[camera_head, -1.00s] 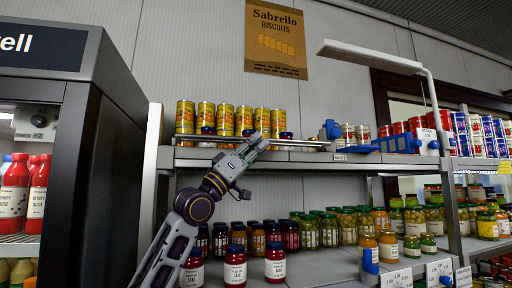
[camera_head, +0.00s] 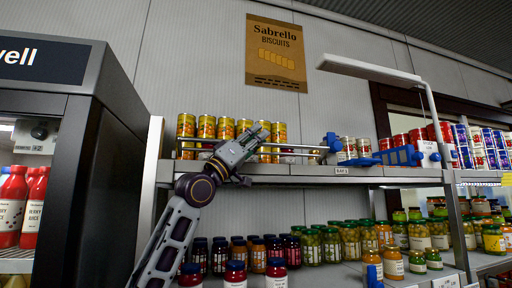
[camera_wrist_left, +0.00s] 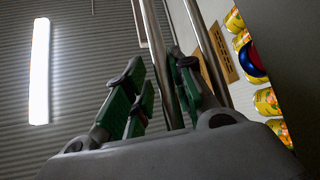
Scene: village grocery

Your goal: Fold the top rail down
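The top rail (camera_head: 300,149), made of slim metal bars, runs level along the front of the top shelf, before the yellow cans. A blue bracket (camera_head: 333,142) stands at its right end. My left gripper (camera_head: 258,136) is at the rail's middle, its fingers pointing up and right across the bars. In the left wrist view its green-padded fingers (camera_wrist_left: 162,75) are apart, with one metal bar (camera_wrist_left: 152,30) passing between them. A second bar (camera_wrist_left: 204,40) passes behind the right finger. I cannot tell whether the pads touch the bar. My right gripper is not in view.
The top shelf (camera_head: 300,170) holds yellow cans (camera_head: 207,127) behind the rail and red-and-white cans at right. Jars (camera_head: 310,245) fill the lower shelf. A dark cooler cabinet (camera_head: 95,170) stands at left. A lamp arm (camera_head: 370,70) overhangs the right side.

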